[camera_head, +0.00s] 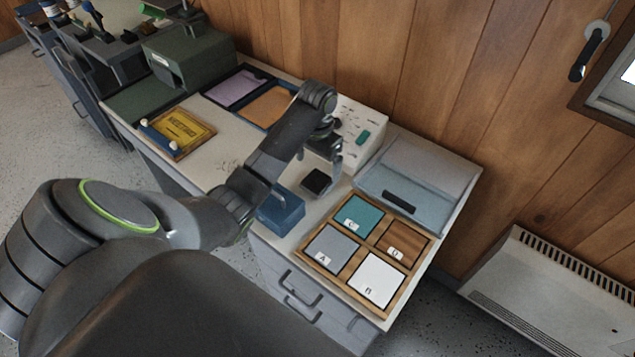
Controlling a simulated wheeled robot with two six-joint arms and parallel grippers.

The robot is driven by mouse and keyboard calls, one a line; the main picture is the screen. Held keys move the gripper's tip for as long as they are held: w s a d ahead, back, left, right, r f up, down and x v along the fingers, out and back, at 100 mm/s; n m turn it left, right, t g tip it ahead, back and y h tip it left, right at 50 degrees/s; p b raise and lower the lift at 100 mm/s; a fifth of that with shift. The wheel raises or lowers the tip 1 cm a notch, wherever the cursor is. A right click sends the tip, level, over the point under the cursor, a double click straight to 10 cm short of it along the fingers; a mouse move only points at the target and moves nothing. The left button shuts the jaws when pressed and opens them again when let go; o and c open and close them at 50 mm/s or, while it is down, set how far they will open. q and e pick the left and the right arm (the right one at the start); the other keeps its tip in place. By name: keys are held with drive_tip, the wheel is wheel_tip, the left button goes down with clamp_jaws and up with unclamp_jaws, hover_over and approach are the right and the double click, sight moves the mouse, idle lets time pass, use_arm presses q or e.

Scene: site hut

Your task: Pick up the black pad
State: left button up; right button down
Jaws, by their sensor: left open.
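The black pad (316,181) is a small dark square on the light worktop, between a blue box and a white panel box. My left gripper (328,158) is above and just behind the pad, pointing down with its jaws open. Nothing shows between its fingers, and a gap appears to separate them from the pad. The pad's upper face is in plain view; I cannot tell whether its far edge is partly covered by a finger. My right gripper is out of view.
A blue box (281,211) stands left of the pad. A wooden tray (303,258) with several coloured, labelled squares lies in front to the right. Behind are a white panel box (362,120) and a blue-grey sloped case (427,165). A yellow sign (182,130) lies farther left.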

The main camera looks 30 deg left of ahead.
sight(317, 180)
use_arm(q)
drive_tip(key=f, duration=0.4)
drive_tip(key=shift+s+d+f, duration=0.15)
drive_tip(key=shift+s+d, duration=0.05)
drive_tip(key=shift+s, duration=0.1)
drive_tip(key=shift+f, duration=0.55)
drive_tip(key=c, duration=1.1)
